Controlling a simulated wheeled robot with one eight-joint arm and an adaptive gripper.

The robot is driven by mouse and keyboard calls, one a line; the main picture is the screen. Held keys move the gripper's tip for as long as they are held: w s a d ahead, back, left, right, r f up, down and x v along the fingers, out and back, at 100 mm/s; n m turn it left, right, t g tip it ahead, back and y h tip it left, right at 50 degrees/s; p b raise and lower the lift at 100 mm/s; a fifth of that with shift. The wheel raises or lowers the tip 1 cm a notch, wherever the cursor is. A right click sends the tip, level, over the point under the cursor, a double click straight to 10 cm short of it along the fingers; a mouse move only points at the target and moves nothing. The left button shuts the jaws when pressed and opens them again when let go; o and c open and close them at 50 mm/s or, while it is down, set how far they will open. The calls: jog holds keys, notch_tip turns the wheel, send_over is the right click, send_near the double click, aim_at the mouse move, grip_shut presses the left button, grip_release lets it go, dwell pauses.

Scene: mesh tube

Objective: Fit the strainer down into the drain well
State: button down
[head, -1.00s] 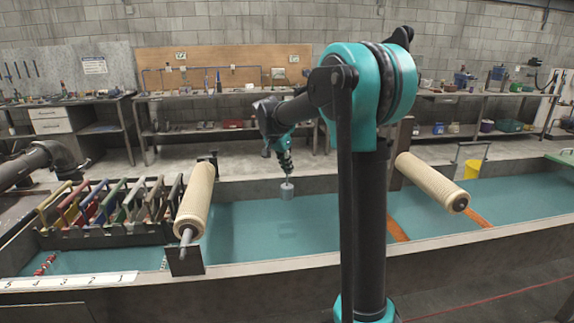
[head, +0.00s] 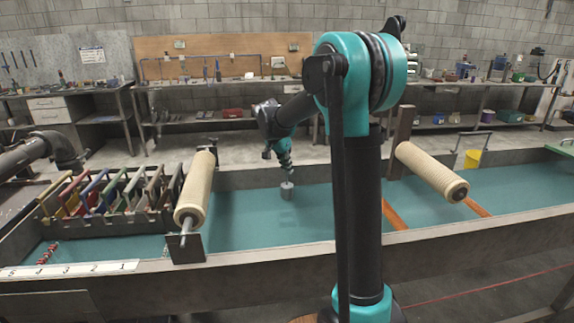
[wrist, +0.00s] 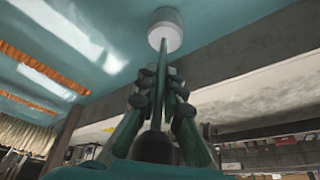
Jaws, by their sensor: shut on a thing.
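The strainer (head: 287,193) is a small pale grey cylinder on a thin upright stem, over the teal trough floor in the head view. It also shows in the wrist view (wrist: 165,37), at the far end of its stem. My gripper (head: 286,171) is shut on the stem above the cylinder. The dark jointed fingers (wrist: 165,100) close around the stem from both sides in the wrist view. I cannot make out the drain well in either view. I cannot tell whether the strainer's underside touches anything.
The long trough (head: 270,258) has raised grey walls. A pale roller (head: 196,188) and a rack of coloured frames (head: 105,198) stand left; another roller (head: 431,171) is at right. My arm hides part of the middle. Teal floor around the strainer looks clear.

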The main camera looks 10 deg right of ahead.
aim_at(287, 195)
jog(key=shift+f, duration=6.3)
jog(key=c, duration=1.6)
grip_release()
